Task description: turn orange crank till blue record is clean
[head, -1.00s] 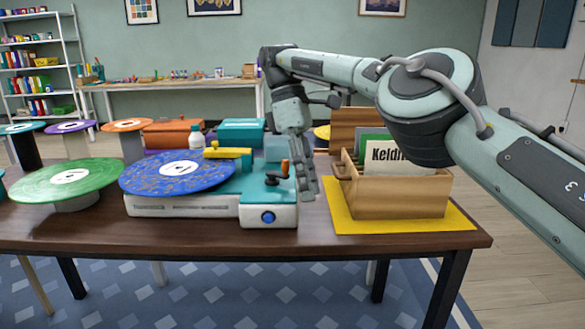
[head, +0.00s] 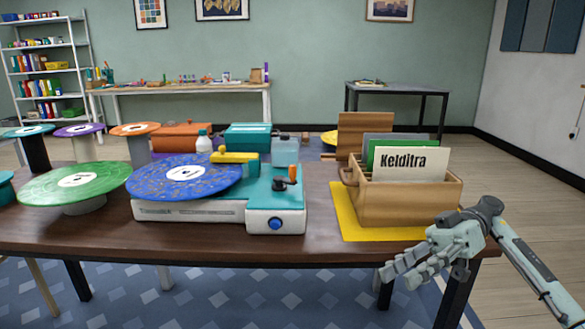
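The blue record (head: 165,183) lies on the white and teal cleaning machine (head: 190,211), with brownish specks spread over its surface and a pale label in the middle. A yellow arm (head: 235,157) reaches over the record's right side. The orange crank (head: 293,173) stands upright on a dark lever on the machine's teal top at the right. My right gripper (head: 397,278) is open and empty, low in front of the table's right edge, well right of the crank and apart from it. My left gripper is not in view.
A wooden crate (head: 405,205) with record sleeves stands on a yellow mat (head: 350,229) right of the machine. A green record (head: 50,186) sits on a stand at left. A white bottle (head: 204,143) is behind the blue record. Bare tabletop (head: 322,205) lies between machine and crate.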

